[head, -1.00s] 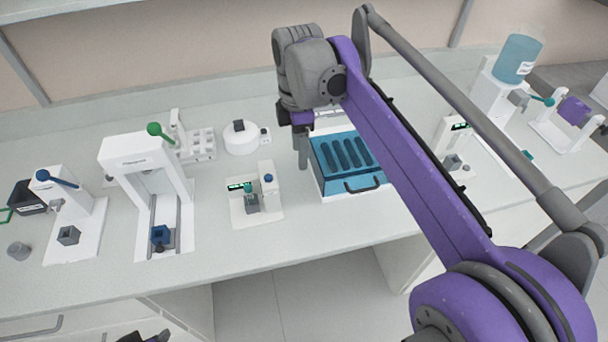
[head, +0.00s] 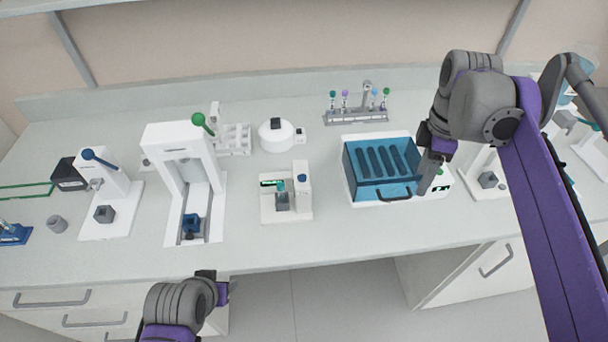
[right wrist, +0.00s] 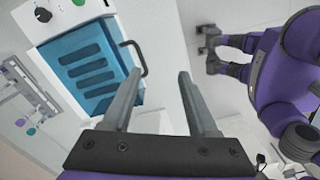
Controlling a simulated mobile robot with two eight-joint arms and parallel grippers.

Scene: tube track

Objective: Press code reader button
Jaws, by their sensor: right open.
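The code reader (head: 272,212) is a small white device on the bench, left of the blue box in the head view. It has a small lit display, a blue button (head: 301,178) on top of its right post, and a green-capped tube (head: 281,187) in a grey holder. My right gripper (head: 428,178) is right of the reader, by the blue box's front right corner. In the right wrist view its fingers (right wrist: 157,85) are apart with nothing between them. My left gripper (head: 215,288) is low in the head view, in front of the bench; its jaws are unclear.
A blue-lidded box (head: 360,189) with a dark handle stands between reader and right gripper. A white press (head: 177,137) with a green-knobbed lever stands left of the reader. A white round device (head: 275,141) and a tube rack (head: 356,117) are behind. Bench before the reader is clear.

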